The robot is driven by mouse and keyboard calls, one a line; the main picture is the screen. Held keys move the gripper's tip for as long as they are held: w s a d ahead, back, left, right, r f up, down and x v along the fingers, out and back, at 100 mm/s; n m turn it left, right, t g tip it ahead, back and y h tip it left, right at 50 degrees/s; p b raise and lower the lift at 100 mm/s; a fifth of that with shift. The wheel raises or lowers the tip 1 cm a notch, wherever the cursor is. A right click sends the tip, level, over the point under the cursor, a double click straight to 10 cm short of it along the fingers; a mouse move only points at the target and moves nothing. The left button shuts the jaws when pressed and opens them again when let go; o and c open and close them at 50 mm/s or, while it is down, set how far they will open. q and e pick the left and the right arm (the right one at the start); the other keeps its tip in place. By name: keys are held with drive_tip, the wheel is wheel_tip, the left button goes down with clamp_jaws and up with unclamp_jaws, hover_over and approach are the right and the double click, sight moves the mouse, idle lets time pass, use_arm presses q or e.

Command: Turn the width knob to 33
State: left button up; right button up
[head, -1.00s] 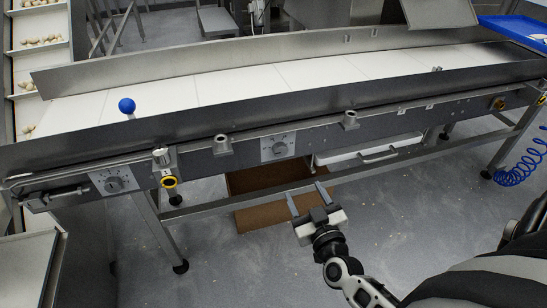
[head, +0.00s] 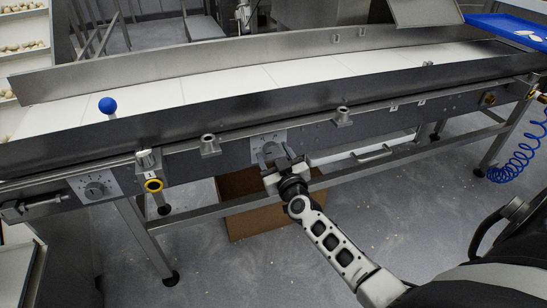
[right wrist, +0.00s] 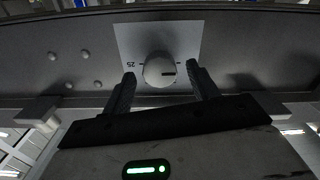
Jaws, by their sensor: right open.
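A round knob on a light scale plate is on the conveyor's front rail; in the right wrist view the knob (right wrist: 159,70) has a dark pointer line toward the picture's right. The plate (right wrist: 125,40) shows the number 25 upside down at its left. In the head view the plate (head: 257,140) is partly hidden by my right gripper (head: 272,155). The right gripper is open, its fingers on either side of the knob in the right wrist view; I cannot tell whether they touch it. My left gripper is not in view.
The conveyor (head: 220,87) with its white belt spans the view. A blue ball-topped lever (head: 107,105) and a yellow-ringed button (head: 153,185) are to the left. A brown box (head: 250,222) stands on the floor below. A blue coiled hose (head: 515,160) hangs at the right.

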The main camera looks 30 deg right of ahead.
drive_tip(key=shift+w+d, duration=0.1)
drive_tip(key=shift+w, duration=0.35)
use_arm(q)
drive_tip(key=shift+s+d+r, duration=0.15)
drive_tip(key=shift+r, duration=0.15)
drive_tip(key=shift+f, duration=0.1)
use_arm(e)
drive_tip(key=shift+c, duration=0.3)
drive_tip(key=c, duration=0.9)
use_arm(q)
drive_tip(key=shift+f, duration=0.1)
